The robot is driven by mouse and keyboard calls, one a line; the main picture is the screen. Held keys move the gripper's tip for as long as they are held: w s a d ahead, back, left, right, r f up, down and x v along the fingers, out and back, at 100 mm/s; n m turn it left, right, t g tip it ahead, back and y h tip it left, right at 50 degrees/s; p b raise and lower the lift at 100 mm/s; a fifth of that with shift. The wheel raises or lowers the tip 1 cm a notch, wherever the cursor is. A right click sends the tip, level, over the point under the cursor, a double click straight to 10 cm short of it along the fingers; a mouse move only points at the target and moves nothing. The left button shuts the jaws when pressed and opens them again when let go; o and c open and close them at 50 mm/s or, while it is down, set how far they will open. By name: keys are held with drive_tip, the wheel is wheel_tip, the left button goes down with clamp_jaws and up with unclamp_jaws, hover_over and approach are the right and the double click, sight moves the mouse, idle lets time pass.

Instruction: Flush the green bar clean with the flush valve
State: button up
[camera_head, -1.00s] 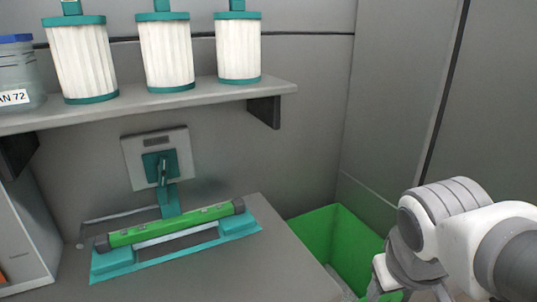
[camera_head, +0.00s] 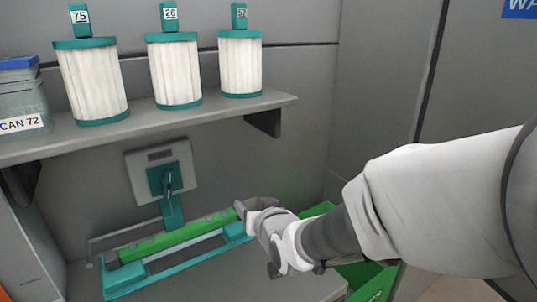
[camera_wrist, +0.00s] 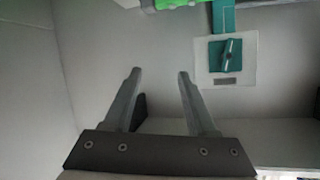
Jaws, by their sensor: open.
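The green bar (camera_head: 180,235) lies lengthwise in a teal cradle (camera_head: 190,261) on the grey counter. It also shows upside down at the top edge of the wrist view (camera_wrist: 172,4). The flush valve (camera_head: 166,180) is a teal handle on a light plate on the back wall, above and behind the bar. It is right of the fingers in the wrist view (camera_wrist: 226,54). My gripper (camera_wrist: 156,74) is open, with nothing between its fingers. In the head view my gripper (camera_head: 272,238) is at the cradle's right end and partly hides it.
A shelf (camera_head: 150,125) above holds several white filter cartridges (camera_head: 92,85) with teal caps and a labelled can (camera_head: 22,105) at the left. A green bin (camera_head: 372,284) stands right of the counter, partly behind my arm. The wall right of the valve is clear.

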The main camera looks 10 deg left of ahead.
drive_tip(key=a+n+y, duration=0.1)
drive_tip(key=a+y, duration=0.1)
drive_tip(key=a, duration=0.5)
drive_tip(key=n+t+y+p, duration=0.1)
drive_tip(key=t+y+p, duration=0.1)
drive_tip(key=y, duration=0.1)
approach(170, 183)
drive_tip(key=x, duration=1)
drive_tip(key=shift+w+a+r, duration=0.1)
drive_tip(key=shift+w+a, duration=0.2)
clamp_jaws()
